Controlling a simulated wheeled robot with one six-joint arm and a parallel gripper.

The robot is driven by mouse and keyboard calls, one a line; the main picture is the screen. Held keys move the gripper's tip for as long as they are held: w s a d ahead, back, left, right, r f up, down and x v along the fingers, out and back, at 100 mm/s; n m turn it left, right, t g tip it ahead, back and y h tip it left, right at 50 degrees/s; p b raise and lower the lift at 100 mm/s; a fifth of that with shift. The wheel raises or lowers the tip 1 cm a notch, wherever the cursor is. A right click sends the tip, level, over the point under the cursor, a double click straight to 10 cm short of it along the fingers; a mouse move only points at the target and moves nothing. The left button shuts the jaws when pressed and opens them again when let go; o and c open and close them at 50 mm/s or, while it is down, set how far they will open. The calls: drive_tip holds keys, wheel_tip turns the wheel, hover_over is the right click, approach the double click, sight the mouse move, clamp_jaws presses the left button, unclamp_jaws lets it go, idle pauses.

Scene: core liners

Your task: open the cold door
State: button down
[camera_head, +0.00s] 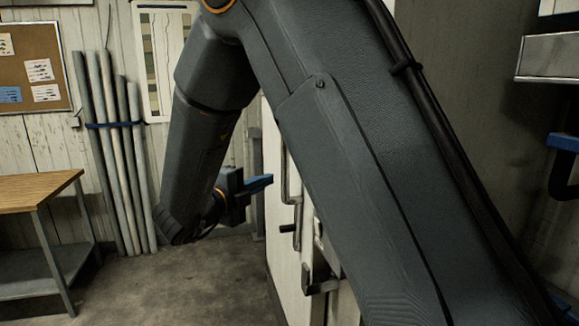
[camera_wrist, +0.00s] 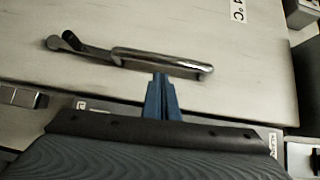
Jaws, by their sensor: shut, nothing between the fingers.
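The cold door (camera_wrist: 130,22) is a pale, scuffed panel that fills most of the wrist view. A shiny metal bar handle (camera_wrist: 165,62) with a bent lever at its left end is fixed to it. My gripper (camera_wrist: 161,78) has blue fingers pressed together and empty, with their tips by the handle's lower edge. I cannot tell whether they touch it. In the head view, my gripper (camera_head: 265,181) points right towards the pale door (camera_head: 274,200), near the upright handle (camera_head: 285,180). My arm hides much of the door. I cannot tell whether the door is fully closed.
A wooden-topped bench (camera_head: 35,190) stands at the left. Several long pale tubes (camera_head: 118,160) lean on the wall, bound by a blue strap. A metal bracket (camera_head: 320,286) juts out low by the door. The floor (camera_head: 175,285) between bench and door is clear.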

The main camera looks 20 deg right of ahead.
sight(288, 170)
drive_tip(key=shift+m+g+h, duration=0.3)
drive_tip(key=shift+m+h, duration=0.2)
drive_tip(key=shift+m, duration=0.1)
drive_tip(key=p+x, duration=0.1)
drive_tip(key=x, duration=0.2)
drive_tip(key=p+x, duration=0.1)
drive_tip(key=x, duration=0.2)
drive_tip(key=p+x, duration=0.1)
drive_tip(key=x, duration=0.2)
drive_tip(key=shift+s+d+r, duration=0.25)
drive_tip(key=shift+d+r, duration=0.05)
drive_tip(key=shift+d, duration=0.15)
drive_tip(key=shift+d, duration=0.1)
